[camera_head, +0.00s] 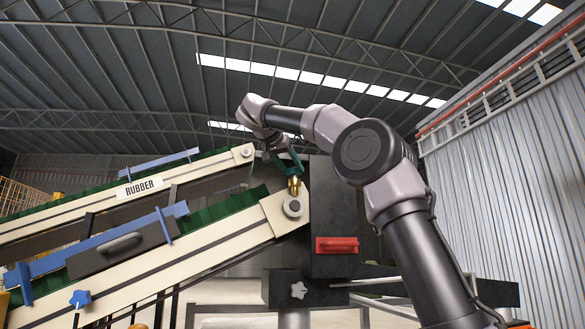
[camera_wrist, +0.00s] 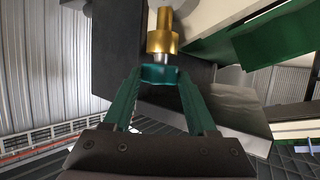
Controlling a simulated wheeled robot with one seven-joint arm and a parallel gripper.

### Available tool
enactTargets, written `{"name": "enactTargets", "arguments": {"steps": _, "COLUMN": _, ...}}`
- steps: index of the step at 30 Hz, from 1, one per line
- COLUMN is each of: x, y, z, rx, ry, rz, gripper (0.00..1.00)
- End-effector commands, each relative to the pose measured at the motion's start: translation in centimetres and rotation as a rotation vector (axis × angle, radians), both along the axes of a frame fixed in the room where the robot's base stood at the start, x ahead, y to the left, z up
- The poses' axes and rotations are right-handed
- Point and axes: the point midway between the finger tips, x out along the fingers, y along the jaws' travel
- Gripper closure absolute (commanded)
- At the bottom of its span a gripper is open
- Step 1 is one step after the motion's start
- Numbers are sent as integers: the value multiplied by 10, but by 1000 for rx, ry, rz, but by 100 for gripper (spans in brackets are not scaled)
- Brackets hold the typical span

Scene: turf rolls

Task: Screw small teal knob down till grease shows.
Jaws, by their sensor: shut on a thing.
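The small teal knob (camera_wrist: 159,74) sits on a short pale stem at the end of a brass grease cup (camera_wrist: 162,40) in the wrist view. My gripper (camera_wrist: 160,79) has its two green fingers on either side of the knob and is shut on it. In the head view the brass cup (camera_head: 294,186) stands upright above the roller end of the lower conveyor, beside a dark housing. My gripper (camera_head: 290,163) is over it from above, and the knob is hard to make out there. No grease can be made out in either view.
Two sloping cream conveyors (camera_head: 190,260) with green belts fill the left. A blue star knob (camera_head: 80,298) is at lower left. A corrugated wall (camera_head: 510,170) stands right.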

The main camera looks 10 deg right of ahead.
Motion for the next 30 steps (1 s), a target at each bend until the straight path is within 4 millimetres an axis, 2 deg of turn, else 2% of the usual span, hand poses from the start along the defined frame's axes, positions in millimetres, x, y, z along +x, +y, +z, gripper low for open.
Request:
{"name": "enactTargets", "arguments": {"steps": 9, "x": 2, "y": 3, "z": -1, "rx": 2, "ry": 4, "rz": -74, "gripper": 98}}
{"name": "enactTargets", "arguments": {"steps": 21, "x": 2, "y": 2, "z": -2, "rx": 1, "ry": 6, "rz": -80, "gripper": 98}}
{"name": "enactTargets", "arguments": {"steps": 22, "x": 2, "y": 2, "z": -2, "rx": 1, "ry": 6, "rz": -80, "gripper": 39}}
{"name": "enactTargets", "arguments": {"steps": 24, "x": 2, "y": 2, "z": -2, "rx": 1, "ry": 6, "rz": -81, "gripper": 12}}
{"name": "enactTargets", "arguments": {"steps": 30, "x": 2, "y": 2, "z": -1, "rx": -1, "ry": 4, "rz": -81, "gripper": 12}}
